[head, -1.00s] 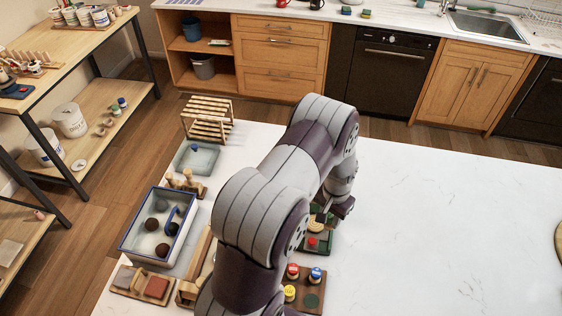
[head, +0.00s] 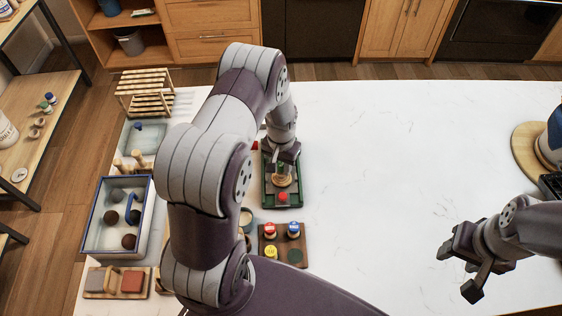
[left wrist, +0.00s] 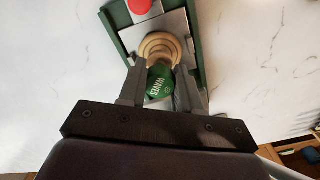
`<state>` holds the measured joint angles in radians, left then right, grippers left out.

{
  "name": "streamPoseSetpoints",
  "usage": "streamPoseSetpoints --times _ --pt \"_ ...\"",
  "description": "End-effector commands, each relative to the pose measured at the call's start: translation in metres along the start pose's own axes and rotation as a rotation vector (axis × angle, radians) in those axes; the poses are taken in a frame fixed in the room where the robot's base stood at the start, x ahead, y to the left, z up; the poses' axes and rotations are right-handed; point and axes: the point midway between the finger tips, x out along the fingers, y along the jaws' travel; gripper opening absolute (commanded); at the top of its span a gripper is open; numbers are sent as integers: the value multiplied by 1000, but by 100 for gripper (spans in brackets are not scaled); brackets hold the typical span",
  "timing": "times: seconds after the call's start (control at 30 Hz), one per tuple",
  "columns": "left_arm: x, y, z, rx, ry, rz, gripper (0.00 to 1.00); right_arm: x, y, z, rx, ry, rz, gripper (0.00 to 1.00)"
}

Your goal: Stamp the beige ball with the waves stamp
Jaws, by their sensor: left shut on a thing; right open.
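My left gripper (head: 284,156) is over the green-edged tray (head: 299,193) and shut on the green waves stamp. In the left wrist view the stamp (left wrist: 160,82), lettered WAVES, is between the fingers of that gripper. The beige ball (head: 283,180) is on the tray just below the stamp. In the left wrist view the beige ball (left wrist: 160,46) looks like a rounded tan shape with rings, at the stamp's far end. I cannot tell whether stamp and ball touch. My right gripper (head: 463,270) is open and empty over the table at the right.
A red piece (head: 283,197) lies on the tray's near part. A brown board (head: 267,234) in front holds red, blue and yellow stamps and a bare green spot. A blue-rimmed bin (head: 98,215) with dark balls is at left. The table's middle is clear.

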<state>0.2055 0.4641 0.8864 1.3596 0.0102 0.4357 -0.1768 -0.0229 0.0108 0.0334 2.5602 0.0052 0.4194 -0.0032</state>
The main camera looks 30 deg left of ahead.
Motion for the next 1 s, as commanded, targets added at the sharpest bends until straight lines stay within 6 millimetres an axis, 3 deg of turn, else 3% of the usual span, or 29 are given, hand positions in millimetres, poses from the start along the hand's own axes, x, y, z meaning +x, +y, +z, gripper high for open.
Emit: streamPoseSetpoints --times 1.0 --pt "11 0 0 0 -1 0 3 8 0 1 0 0 0 51"
